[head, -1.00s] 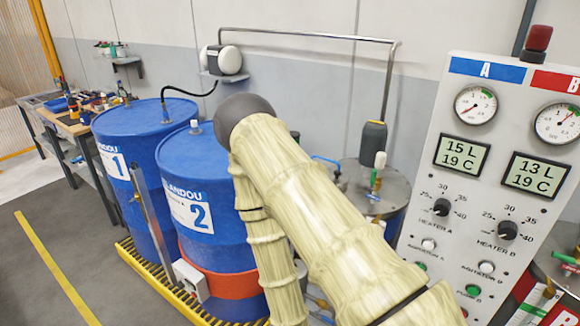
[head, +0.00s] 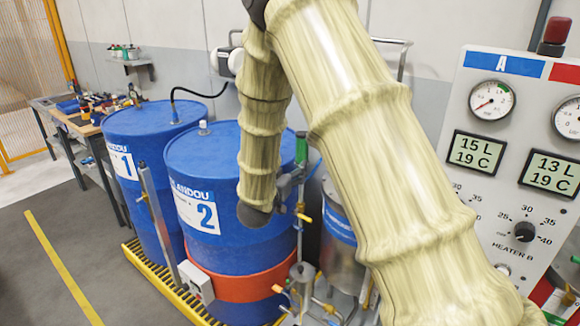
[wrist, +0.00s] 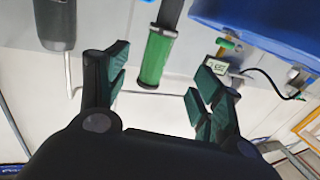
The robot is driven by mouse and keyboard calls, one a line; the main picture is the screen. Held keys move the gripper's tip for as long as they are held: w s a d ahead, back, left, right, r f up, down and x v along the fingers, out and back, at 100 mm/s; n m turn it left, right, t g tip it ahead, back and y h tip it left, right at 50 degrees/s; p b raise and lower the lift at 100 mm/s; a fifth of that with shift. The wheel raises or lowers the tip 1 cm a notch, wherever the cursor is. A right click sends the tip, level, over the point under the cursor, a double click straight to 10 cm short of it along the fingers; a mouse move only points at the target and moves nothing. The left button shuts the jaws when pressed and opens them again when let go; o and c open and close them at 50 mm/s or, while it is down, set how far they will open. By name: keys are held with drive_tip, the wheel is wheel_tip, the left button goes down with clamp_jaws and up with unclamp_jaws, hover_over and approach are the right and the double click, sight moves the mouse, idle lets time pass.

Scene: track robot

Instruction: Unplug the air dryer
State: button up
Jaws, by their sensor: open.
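The wrist view shows a dark cylinder with a bright green end (wrist: 157,60), which looks like the air dryer. It lies between the spread fingers of my gripper (wrist: 160,72), with gaps to both sides. My gripper is open, with dark green pads on its fingers. In the head view my gripper (head: 290,184) is small and partly hidden, at the right side of blue drum 2 (head: 222,160). A green upright part (head: 301,148) shows there; I cannot tell whether it is the dryer or a finger.
Blue drum 1 (head: 130,170) stands left of drum 2 on a yellow grating (head: 150,275). A control panel (head: 495,200) stands at the right. A metal tank (head: 341,245) and valves are below my gripper. In the wrist view a grey device (wrist: 56,25) is at the left.

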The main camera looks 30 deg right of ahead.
sight(300, 144)
drive_tip(key=shift+h, duration=0.3)
drive_tip(key=p+x, duration=0.1)
drive_tip(key=x, duration=0.2)
drive_tip(key=r+p+x, duration=0.1)
drive_tip(key=x, duration=0.3)
drive_tip(key=p+x, duration=0.1)
drive_tip(key=x, duration=0.3)
drive_tip(key=shift+d+r, duration=0.15)
drive_tip(key=shift+r, duration=0.05)
drive_tip(key=c, duration=1.2)
drive_tip(key=shift+w+r+p, duration=0.1)
drive_tip(key=shift+r+p, duration=0.3)
drive_tip(key=shift+r, duration=0.05)
drive_tip(key=shift+r+p, duration=0.35)
drive_tip(key=shift+r, duration=0.3)
drive_tip(key=shift+r, duration=0.2)
